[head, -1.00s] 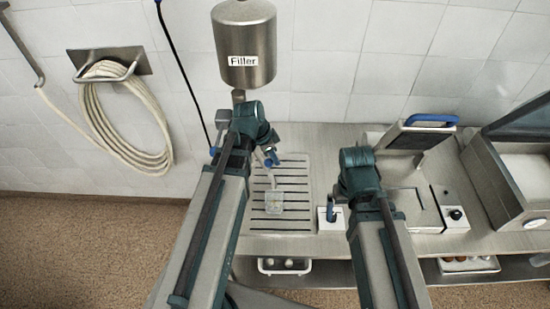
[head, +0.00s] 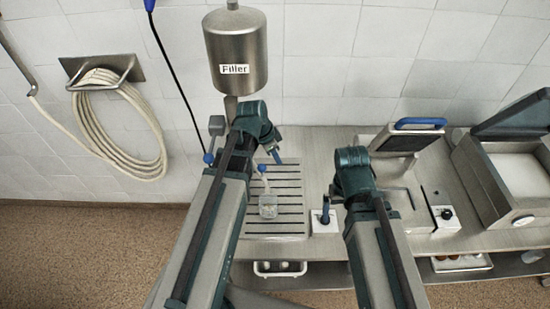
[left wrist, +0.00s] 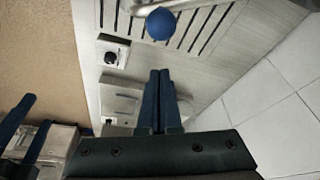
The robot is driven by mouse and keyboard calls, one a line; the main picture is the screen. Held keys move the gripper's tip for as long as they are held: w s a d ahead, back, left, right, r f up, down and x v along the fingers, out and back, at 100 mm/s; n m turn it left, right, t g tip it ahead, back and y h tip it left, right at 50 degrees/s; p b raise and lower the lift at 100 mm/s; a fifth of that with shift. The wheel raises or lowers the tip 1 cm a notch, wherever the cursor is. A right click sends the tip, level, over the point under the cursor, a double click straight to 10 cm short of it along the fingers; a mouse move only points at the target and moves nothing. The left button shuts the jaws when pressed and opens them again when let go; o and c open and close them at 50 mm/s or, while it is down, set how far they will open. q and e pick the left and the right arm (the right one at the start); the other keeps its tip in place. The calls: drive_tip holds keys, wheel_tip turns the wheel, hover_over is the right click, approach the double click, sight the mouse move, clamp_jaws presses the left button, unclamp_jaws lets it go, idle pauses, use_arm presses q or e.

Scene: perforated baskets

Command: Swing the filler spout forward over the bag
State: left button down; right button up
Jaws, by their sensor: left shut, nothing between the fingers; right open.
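The steel filler (head: 236,52) stands at the back on a post. Its pale spout (head: 266,185) comes down toward the clear bag (head: 268,209) on the slatted tray; from here the spout end appears over the bag. A blue ball (head: 262,168) sits by the spout; a blue ball on a steel pipe also shows in the left wrist view (left wrist: 160,24). My left gripper (head: 277,157) is shut and empty, with its fingertips (left wrist: 159,74) apart from that ball. My right gripper (head: 330,205) is open and empty over a small white box; its palm is hidden.
The slatted tray (head: 290,226) lies on the steel counter. Right of the tray are the small white box (head: 325,229) and a machine with a blue handle (head: 420,123). A coiled hose (head: 120,125) hangs on the wall.

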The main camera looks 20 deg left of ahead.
use_arm(q)
drive_tip(key=p+v, duration=0.5)
drive_tip(key=v, duration=0.2)
drive_tip(key=shift+w, duration=0.1)
drive_tip(key=s+d+f+n+g+y+b, duration=0.1)
drive_tip(key=s+d+f+n+b, duration=0.1)
drive_tip(key=s+d+f+b, duration=0.2)
drive_tip(key=s+d+f+n+g+y+b, duration=0.1)
drive_tip(key=s+d+f+b, duration=0.3)
drive_tip(key=f+b, duration=0.7)
drive_tip(key=s+d+f+n+y+b, duration=0.2)
drive_tip(key=s+d+f+n+b, duration=0.1)
drive_tip(key=f+b, duration=0.4)
wheel_tip(320, 180, down, 2)
drive_tip(key=shift+s+d+f+g+b, duration=0.1)
drive_tip(key=shift+s+d+g+b, duration=0.3)
drive_tip(key=shift+s+d, duration=0.45)
